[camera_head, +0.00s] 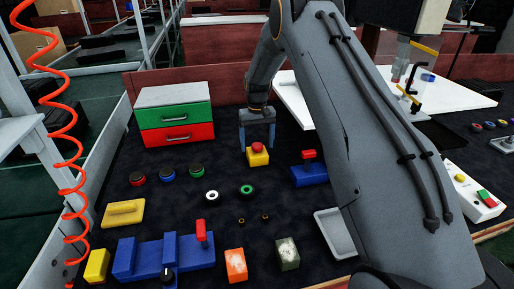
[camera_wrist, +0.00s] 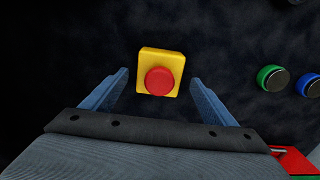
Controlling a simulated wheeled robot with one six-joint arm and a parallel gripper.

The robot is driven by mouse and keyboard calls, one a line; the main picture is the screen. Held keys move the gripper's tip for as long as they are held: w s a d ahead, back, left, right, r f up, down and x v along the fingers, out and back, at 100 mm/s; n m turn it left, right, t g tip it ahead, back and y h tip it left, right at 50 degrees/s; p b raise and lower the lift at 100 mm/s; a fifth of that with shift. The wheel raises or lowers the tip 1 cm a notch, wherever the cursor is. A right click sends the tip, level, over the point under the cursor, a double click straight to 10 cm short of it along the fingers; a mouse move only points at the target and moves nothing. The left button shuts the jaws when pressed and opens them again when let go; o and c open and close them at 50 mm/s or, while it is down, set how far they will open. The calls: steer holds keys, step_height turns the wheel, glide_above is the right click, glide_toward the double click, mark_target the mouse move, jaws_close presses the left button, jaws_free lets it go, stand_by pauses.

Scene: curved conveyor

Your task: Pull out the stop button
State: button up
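The stop button (camera_head: 257,148) is a red round cap on a yellow square box (camera_head: 258,158), standing on the dark table in the middle of the head view. In the wrist view the red cap (camera_wrist: 159,81) and yellow box (camera_wrist: 146,56) lie just beyond my fingertips, roughly centred between them. My gripper (camera_head: 257,128) is open and empty, its two blue fingers spread wide just behind and above the button. The fingers also show on both sides in the wrist view (camera_wrist: 160,85). They do not appear to touch the button.
A drawer box with a green drawer (camera_head: 174,118) and a red drawer (camera_head: 178,135) stands left of my gripper. Round red, blue and green buttons (camera_head: 167,174) are in front of it.

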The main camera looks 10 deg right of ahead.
mark_target(257, 145)
steer(key=o, duration=0.4)
steer(key=shift+w, duration=0.1)
steer(key=shift+r, duration=0.2)
steer(key=shift+r+p, duration=0.95)
steer(key=shift+r, duration=2.4)
